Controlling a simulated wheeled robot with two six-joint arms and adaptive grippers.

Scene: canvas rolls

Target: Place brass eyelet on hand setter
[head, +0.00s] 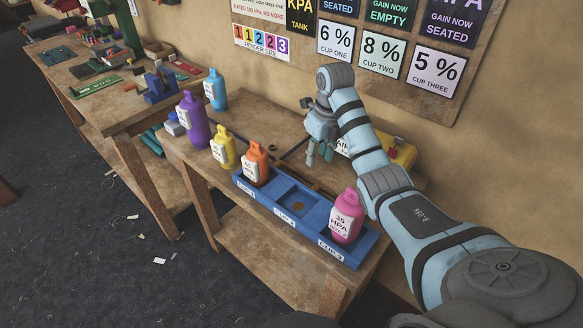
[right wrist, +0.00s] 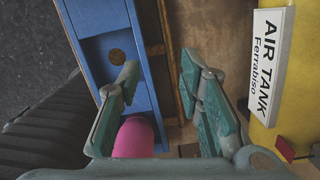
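I cannot make out a brass eyelet or a hand setter in either view. My right gripper (head: 320,156) is above the back of the near bench, behind the blue tray (head: 262,196). In the right wrist view its two fingers (right wrist: 160,75) are apart with nothing between them. The tray's middle cup is empty, with a round brown spot (right wrist: 117,56) on its floor. A pink bottle (head: 346,217) stands in the cup three end, and an orange bottle (head: 255,163) in the cup one end. My left gripper is not in view.
Purple (head: 194,120), yellow (head: 223,147) and blue (head: 214,90) bottles stand at the bench's left. A yellow air tank (right wrist: 288,75) is at the right, close to my right gripper. A cluttered second bench (head: 110,108) stands at far left. Signs hang on the wall.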

